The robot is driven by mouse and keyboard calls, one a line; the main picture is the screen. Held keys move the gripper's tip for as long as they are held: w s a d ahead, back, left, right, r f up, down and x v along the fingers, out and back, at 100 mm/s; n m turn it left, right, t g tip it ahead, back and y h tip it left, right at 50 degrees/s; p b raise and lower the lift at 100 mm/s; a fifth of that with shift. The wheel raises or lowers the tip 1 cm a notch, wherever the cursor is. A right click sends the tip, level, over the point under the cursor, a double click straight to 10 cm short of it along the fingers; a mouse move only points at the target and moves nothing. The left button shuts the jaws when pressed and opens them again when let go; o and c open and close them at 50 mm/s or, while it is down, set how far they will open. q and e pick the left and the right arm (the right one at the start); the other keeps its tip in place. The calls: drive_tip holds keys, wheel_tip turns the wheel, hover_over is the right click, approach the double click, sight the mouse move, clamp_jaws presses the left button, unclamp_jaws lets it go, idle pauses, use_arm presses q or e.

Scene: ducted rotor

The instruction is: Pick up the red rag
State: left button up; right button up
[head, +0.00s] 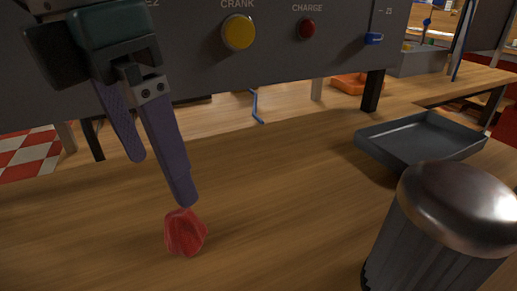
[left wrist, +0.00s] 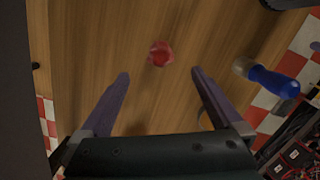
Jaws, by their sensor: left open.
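The red rag (head: 186,232) is a small crumpled lump on the wooden bench top. My left gripper (head: 160,180) is above the bench with its purple fingers pointing down; in the head view one fingertip appears just above the rag. In the left wrist view the rag (left wrist: 160,54) lies ahead of the open fingers (left wrist: 160,78), about midway between them and not held. Nothing is between the fingers. My right gripper is not in view.
A dark tray (head: 420,140) and a metal-topped dark canister (head: 440,225) stand to the right. A grey panel (head: 270,45) with a yellow and a red button is behind. A blue-handled tool (left wrist: 268,80) shows in the wrist view. The bench around the rag is clear.

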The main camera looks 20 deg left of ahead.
sight(178, 211)
use_arm(q)
drive_tip(key=f, duration=0.3)
drive_tip(key=shift+w+d+f, duration=0.2)
drive_tip(key=shift+f, duration=0.15)
drive_tip(key=f, duration=0.5)
drive_tip(key=shift+w+f+b, duration=0.3)
drive_tip(key=shift+w+b, duration=0.05)
drive_tip(key=shift+w, duration=0.05)
drive_tip(key=c, duration=1.3)
drive_tip(key=shift+o, duration=0.2)
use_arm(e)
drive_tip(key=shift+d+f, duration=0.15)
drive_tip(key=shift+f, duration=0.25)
use_arm(q)
drive_tip(key=shift+r, duration=0.15)
